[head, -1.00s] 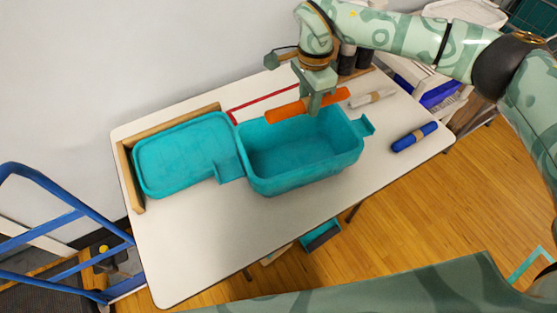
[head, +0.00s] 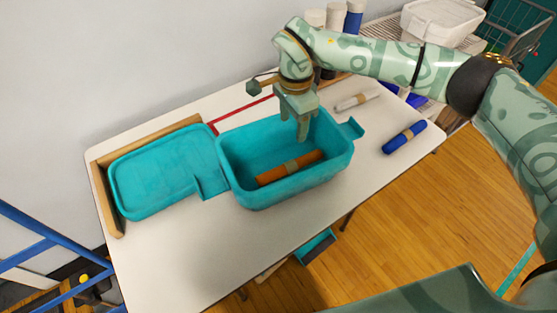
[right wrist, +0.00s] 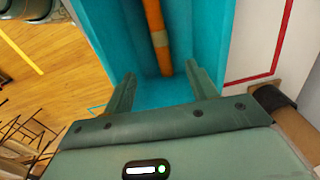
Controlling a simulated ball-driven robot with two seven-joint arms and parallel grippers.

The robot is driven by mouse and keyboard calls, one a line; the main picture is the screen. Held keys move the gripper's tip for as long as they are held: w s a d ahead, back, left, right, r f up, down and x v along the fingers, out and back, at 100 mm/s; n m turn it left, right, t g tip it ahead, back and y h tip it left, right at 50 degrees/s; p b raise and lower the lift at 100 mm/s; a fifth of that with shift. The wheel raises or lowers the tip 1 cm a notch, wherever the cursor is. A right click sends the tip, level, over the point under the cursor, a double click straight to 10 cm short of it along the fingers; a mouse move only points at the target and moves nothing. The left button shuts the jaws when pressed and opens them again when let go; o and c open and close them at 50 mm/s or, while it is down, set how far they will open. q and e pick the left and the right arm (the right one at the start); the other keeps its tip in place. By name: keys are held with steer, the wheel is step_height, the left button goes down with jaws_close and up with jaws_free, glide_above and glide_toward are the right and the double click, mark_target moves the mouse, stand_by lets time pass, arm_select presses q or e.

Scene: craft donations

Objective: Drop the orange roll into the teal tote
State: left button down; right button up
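The orange roll (head: 290,167) with a tan band lies inside the teal tote (head: 262,200), slanting along its floor. In the right wrist view the orange roll (right wrist: 157,35) lies beyond my fingers, apart from them, between the teal tote's walls (right wrist: 208,50). My right gripper (head: 302,136) points down over the tote's far right part, its fingertips at or below rim height. In the right wrist view the right gripper (right wrist: 160,82) has its two fingers spread wide with nothing between them. My left gripper is not in view.
The teal lid (head: 160,170) lies left of the tote, against a wooden edge (head: 104,198). A blue roll (head: 404,137) and a white roll (head: 357,101) lie on the white table (head: 190,255) to the right. A white basket (head: 440,22) stands behind. The table's front is clear.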

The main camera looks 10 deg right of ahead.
step_height(320, 180, up, 16)
steer(key=p, duration=0.3)
steer(key=shift+r, duration=0.1)
stand_by(0.4)
